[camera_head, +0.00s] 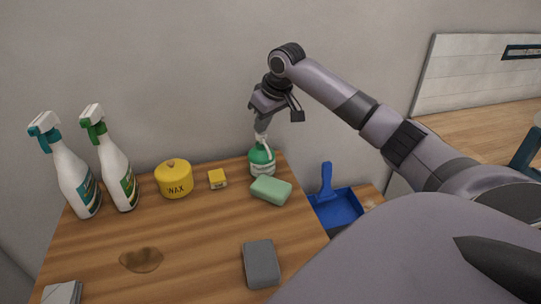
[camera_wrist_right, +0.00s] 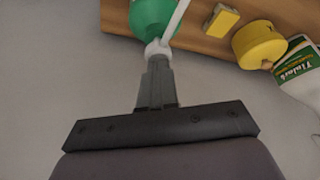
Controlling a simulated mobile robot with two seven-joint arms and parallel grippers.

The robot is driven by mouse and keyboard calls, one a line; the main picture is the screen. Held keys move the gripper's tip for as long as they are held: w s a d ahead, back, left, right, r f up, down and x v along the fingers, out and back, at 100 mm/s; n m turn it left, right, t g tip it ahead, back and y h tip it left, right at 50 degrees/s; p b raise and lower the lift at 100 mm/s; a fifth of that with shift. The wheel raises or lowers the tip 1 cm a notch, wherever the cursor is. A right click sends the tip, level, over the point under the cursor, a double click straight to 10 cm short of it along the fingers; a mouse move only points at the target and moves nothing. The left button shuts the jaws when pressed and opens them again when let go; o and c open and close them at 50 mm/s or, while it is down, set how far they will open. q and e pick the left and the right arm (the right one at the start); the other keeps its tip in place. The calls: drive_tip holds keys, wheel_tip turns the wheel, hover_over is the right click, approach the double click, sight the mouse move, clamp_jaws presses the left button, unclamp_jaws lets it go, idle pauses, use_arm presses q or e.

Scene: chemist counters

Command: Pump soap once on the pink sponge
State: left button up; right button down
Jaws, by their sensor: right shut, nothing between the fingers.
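A green soap bottle (camera_head: 262,162) with a white pump top stands at the back right corner of the wooden counter. My right gripper (camera_head: 262,127) is shut and empty, pointing down directly over the pump. In the right wrist view the shut fingers (camera_wrist_right: 156,72) end at the white pump head (camera_wrist_right: 157,48), above the green bottle (camera_wrist_right: 150,16); I cannot tell whether they touch it. A light green sponge (camera_head: 271,190) lies just in front of the bottle, and a grey sponge (camera_head: 261,264) lies nearer the front. I see no pink sponge. My left gripper is not in view.
Two white spray bottles (camera_head: 75,182) (camera_head: 120,175), a yellow wax tin (camera_head: 175,179) and a small yellow box (camera_head: 217,179) stand along the back. A brown stain (camera_head: 141,259) marks the counter (camera_head: 195,235). A blue dustpan (camera_head: 338,210) lies beyond its right edge.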

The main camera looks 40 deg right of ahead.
drive_tip(key=shift+s+f, duration=0.1)
drive_tip(key=shift+f, duration=0.35)
drive_tip(key=shift+a, duration=0.1)
drive_tip(key=shift+r+p, duration=0.55)
drive_tip(key=shift+r, duration=0.9)
drive_tip(key=shift+r, duration=0.25)
wheel_tip(320, 180, up, 5)
drive_tip(key=shift+r, duration=0.2)
